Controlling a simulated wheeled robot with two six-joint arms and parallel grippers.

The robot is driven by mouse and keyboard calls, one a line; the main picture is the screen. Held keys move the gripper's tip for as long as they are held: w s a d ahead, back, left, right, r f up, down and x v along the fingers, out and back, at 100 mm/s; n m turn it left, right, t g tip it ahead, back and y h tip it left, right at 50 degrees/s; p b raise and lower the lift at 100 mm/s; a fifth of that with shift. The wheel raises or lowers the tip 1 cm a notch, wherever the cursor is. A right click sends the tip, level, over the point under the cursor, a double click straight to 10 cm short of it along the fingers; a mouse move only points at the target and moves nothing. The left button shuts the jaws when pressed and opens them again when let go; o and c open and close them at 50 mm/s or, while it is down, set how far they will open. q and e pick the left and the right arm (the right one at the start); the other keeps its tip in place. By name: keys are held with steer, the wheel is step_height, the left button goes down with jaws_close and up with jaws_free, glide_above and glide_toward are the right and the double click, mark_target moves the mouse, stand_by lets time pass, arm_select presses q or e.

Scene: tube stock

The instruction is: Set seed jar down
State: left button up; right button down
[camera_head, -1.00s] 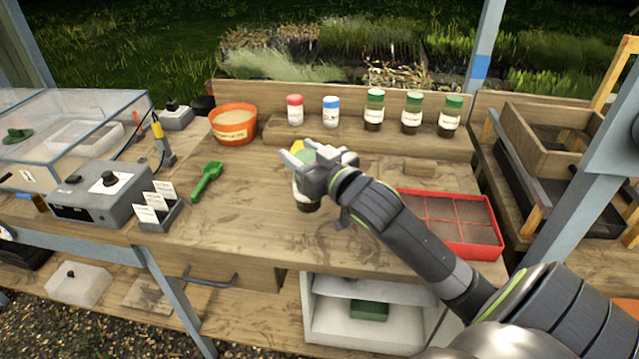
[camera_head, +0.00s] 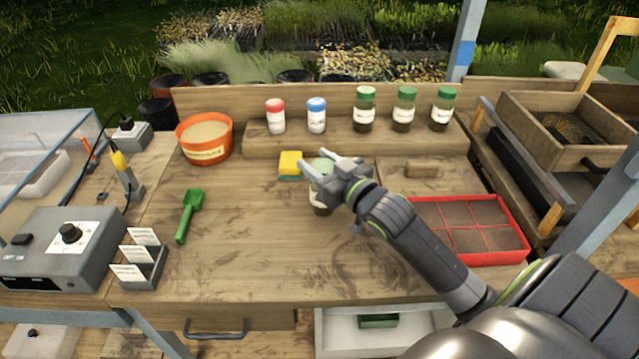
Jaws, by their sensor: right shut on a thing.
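The seed jar (camera_head: 318,197) has a green lid, a white label and dark contents. It is upright over the middle of the wooden bench, partly hidden by my right gripper. My right gripper (camera_head: 335,167) is shut on the jar near its top. I cannot tell whether the jar's base touches the bench top (camera_head: 250,240). My left gripper is not in view.
A yellow and green sponge (camera_head: 290,164) lies just left of the jar. Several jars, including a green-lidded one (camera_head: 364,110), stand on the back shelf (camera_head: 262,147). A red tray (camera_head: 480,263) lies right, a green trowel (camera_head: 189,214) left. The bench front is clear.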

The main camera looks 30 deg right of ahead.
step_height(320, 180, down, 4)
steer(key=shift+w+r, duration=0.1)
steer(key=shift+r, duration=0.15)
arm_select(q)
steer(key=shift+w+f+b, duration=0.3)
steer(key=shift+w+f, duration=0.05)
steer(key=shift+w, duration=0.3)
arm_select(e)
steer(key=shift+f, duration=0.4)
steer(key=shift+f, duration=0.2)
steer(key=c, duration=0.7)
jaws_free()
steer(key=shift+c, duration=0.2)
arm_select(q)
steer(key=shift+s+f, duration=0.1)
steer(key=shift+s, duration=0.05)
